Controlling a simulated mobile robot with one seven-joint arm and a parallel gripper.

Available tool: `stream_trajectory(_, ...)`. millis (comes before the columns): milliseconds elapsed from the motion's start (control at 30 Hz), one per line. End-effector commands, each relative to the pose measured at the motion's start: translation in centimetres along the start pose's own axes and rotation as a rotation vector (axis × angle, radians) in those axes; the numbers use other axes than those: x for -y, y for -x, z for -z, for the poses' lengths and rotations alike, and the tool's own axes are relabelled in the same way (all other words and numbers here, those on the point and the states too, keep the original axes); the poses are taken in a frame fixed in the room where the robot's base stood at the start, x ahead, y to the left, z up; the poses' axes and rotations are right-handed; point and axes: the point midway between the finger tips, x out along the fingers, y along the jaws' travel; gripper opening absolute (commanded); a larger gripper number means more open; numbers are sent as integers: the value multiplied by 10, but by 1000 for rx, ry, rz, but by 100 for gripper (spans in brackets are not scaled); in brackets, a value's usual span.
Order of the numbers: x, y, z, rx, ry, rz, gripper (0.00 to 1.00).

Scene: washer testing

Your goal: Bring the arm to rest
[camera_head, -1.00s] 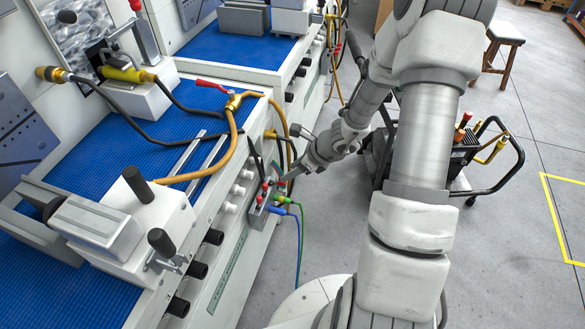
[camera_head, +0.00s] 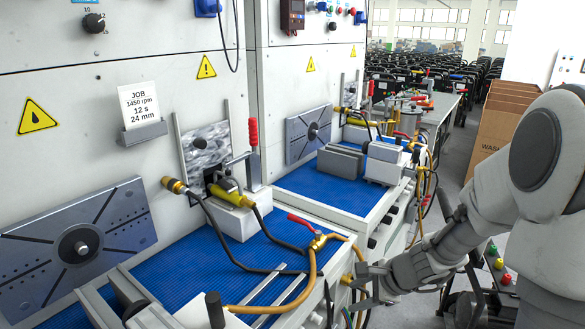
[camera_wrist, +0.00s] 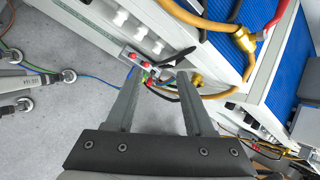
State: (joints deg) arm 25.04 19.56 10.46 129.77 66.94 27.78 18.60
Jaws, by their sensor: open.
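My gripper (camera_head: 362,285) is at the lower middle of the head view, beside the front edge of the near blue-topped bench (camera_head: 175,265). In the wrist view my gripper (camera_wrist: 159,78) has its two grey fingers apart, with no object held between them. Beyond the fingertips is a small socket box (camera_wrist: 138,60) with red knobs and coloured leads on the bench front. I cannot tell the exact gap between fingertips and leads. My arm (camera_head: 490,210) reaches in from the right.
A yellow hose (camera_wrist: 215,22) with a brass valve (camera_wrist: 243,41) hangs at the bench edge close to my gripper. A second blue-topped bench (camera_head: 318,188) stands behind. A cardboard box (camera_head: 500,125) is at the back right. Open grey floor (camera_wrist: 60,115) lies left in the wrist view.

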Motion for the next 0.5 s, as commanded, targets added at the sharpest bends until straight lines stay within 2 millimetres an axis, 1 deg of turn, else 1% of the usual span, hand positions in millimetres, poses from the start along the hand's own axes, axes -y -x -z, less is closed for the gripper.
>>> stream_trajectory(33,4,20,-16,-6,112,4,53)
stream_trajectory(200,1,71,-56,-32,464,-11,53)
stream_trajectory(300,-5,100,-76,-56,664,-23,53)
stream_trajectory(500,-23,159,-104,-125,1044,-55,53)
